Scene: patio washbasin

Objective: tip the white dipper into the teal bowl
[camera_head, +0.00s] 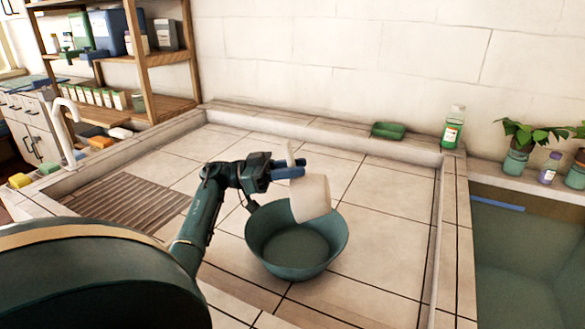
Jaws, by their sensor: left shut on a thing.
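The teal bowl (297,245) stands upright on the tiled floor of the basin in the camera_head view. I see no solid thing inside it. The white dipper (311,198) is tilted above the bowl's back right rim, its lower part overlapping the rim in the picture. I cannot tell whether they touch. My left gripper (288,170) reaches in from the left and is shut on the dipper's handle, which shows as a pale upright piece between the fingers. The inside of the dipper is hidden. My right gripper is not in view.
A slatted drain grate (128,203) lies left of the bowl. A green soap dish (388,131) and a bottle (453,127) stand on the back ledge. A white faucet (66,125) rises at left. A water-like teal basin (525,265) lies right. Tiles behind the bowl are clear.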

